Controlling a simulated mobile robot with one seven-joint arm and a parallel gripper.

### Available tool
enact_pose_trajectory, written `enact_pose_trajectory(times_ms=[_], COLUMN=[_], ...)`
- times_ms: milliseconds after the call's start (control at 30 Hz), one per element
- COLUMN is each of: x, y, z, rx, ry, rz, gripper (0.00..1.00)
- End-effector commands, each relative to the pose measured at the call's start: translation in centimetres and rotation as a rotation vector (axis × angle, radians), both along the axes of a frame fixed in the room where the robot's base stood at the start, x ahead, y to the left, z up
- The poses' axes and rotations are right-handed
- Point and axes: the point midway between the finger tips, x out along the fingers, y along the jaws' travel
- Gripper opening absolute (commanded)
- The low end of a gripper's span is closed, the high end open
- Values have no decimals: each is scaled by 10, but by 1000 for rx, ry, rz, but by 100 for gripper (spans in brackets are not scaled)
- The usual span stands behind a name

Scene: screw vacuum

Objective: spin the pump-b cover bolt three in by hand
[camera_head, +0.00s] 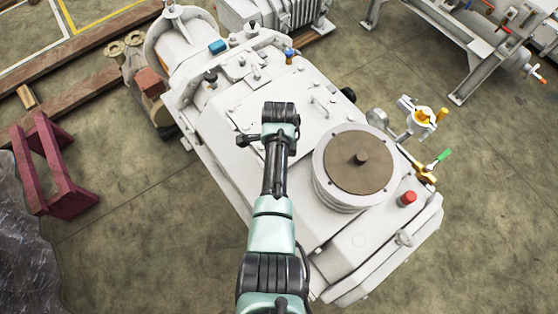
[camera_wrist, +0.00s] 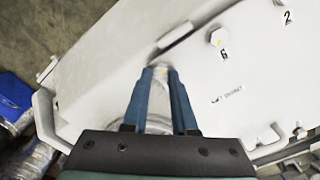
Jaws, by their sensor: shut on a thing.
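In the wrist view my gripper (camera_wrist: 163,74) has its two blue fingers closed around a pale grey, rounded piece, taken as the cover bolt (camera_wrist: 161,92). Its tip is hidden between the fingers. The fingers point at the edge of the white cover (camera_wrist: 245,72). Whether the bolt sits in a hole cannot be told. A hex bolt head (camera_wrist: 219,37) stands on the cover beside a black mark, and a "2" is printed farther right. In the head view my arm reaches over the white pump (camera_head: 225,150), and its dark wrist hides the fingers and bolt from this side.
A round flange with a brown disc (camera_head: 359,160) stands right of my arm. A red cap (camera_head: 408,198) and yellow and green-handled valves (camera_head: 430,165) lie beyond it. A handle (camera_wrist: 43,116) rises at left in the wrist view. A maroon stand (camera_head: 45,165) is on the floor.

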Motion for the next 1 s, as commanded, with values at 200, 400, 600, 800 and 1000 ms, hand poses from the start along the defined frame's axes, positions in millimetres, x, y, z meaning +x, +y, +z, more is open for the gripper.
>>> enact_pose_trajectory(times_ms=[200,400,600,800,1000], x=[6,6,6,6,3], y=[0,0,0,0,0], z=[6,6,6,6,3], rx=[0,-1,-1,0,0], ry=[-15,-16,-16,-16,-9], rz=[-64,-81,-82,-81,-81], gripper=[0,0,0,40,56])
